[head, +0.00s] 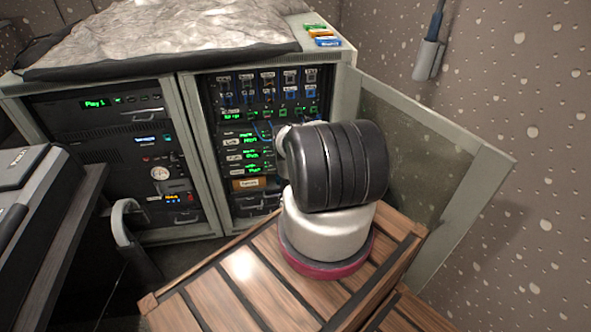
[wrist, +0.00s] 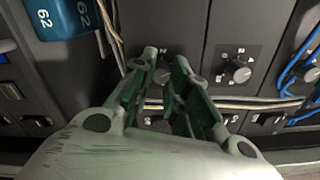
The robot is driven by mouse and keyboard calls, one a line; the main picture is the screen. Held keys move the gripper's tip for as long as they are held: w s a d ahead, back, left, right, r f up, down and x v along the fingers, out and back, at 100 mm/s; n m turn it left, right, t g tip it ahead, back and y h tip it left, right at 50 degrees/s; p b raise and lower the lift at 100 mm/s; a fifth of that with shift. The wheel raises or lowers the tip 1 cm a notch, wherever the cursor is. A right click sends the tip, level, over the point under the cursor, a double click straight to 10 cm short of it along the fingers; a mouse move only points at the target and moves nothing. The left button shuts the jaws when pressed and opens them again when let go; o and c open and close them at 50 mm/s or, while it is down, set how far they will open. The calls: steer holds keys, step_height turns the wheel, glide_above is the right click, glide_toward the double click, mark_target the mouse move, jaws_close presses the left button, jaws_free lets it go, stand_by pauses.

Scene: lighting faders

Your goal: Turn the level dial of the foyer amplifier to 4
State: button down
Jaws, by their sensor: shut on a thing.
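In the wrist view, my gripper (wrist: 164,66) reaches down to a dark panel (wrist: 190,30), and its two green-lined fingers are shut on a dial (wrist: 164,77). The dial shows only as a small grey piece between the fingertips, so its pointer and setting are hidden. A similar dark dial (wrist: 237,71) with small white marks around it sits on the panel to the right, apart from my fingers. In the head view, my arm covers my gripper and the dial, in front of the right-hand rack (head: 236,123). I cannot read which unit is the foyer amplifier.
Pale cables (wrist: 245,103) run across the panel by my fingers, with blue cables (wrist: 301,77) at the right. A blue block marked 62 (wrist: 60,17) is at upper left. An open rack door (head: 445,128) stands right of my arm. A wooden slatted surface (head: 215,285) is in front.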

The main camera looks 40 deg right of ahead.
steer(key=c, duration=1.3)
jaws_free()
steer(key=shift+s+d, duration=0.1)
steer(key=shift+c, duration=0.2)
steer(key=v, duration=1.2)
steer(key=shift+f, duration=0.1)
